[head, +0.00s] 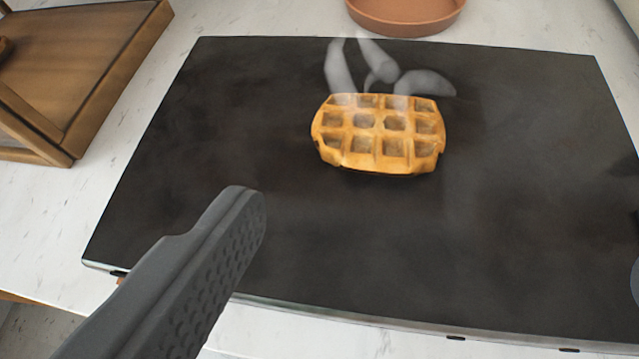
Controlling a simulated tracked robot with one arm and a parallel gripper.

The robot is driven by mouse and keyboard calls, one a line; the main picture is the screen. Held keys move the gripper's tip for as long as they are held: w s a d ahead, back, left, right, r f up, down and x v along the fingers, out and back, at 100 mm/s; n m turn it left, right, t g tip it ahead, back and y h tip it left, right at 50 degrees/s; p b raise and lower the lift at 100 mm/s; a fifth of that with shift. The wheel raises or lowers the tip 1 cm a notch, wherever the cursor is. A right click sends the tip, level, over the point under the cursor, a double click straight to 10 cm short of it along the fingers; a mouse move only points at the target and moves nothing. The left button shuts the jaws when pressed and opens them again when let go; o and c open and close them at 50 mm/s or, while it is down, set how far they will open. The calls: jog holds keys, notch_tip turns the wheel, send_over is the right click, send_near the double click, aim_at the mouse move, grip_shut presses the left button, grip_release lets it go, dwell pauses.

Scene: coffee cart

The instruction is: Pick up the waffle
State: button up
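The waffle (378,134) is golden brown with a grid of square pockets. It lies flat on a dark griddle (330,245), toward the back and right of centre. Pale wisps, like steam, rise behind it. One grey, textured finger of my gripper (225,235) reaches in from the lower left, in front of and to the left of the waffle. Clear space separates them. The gripper is open and nothing touches this finger's inner face. The other finger is not clearly visible; only small dark and bluish pieces show at the right edge.
A wooden tray or rack (85,60) stands on the pale counter (235,15) at the upper left. A round terracotta dish (405,15) sits behind the griddle. The griddle surface around the waffle is clear.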

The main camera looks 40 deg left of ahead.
jog(key=a+f, duration=0.1)
jog(key=f, duration=0.1)
send_near(381, 125)
jog(key=shift+y, duration=0.3)
jog(key=w, duration=0.2)
jog(key=w+f, duration=0.1)
jog(key=w, duration=0.1)
jog(key=shift+a+f, duration=0.15)
jog(key=shift+w+a+f, duration=0.25)
jog(key=shift+w+f, duration=0.1)
jog(key=shift+f, duration=0.15)
jog(key=x, duration=0.4)
jog(key=shift+s+a+f, duration=0.1)
jog(key=shift+s+f, duration=0.05)
jog(key=c, duration=0.9)
jog(key=shift+c, duration=0.2)
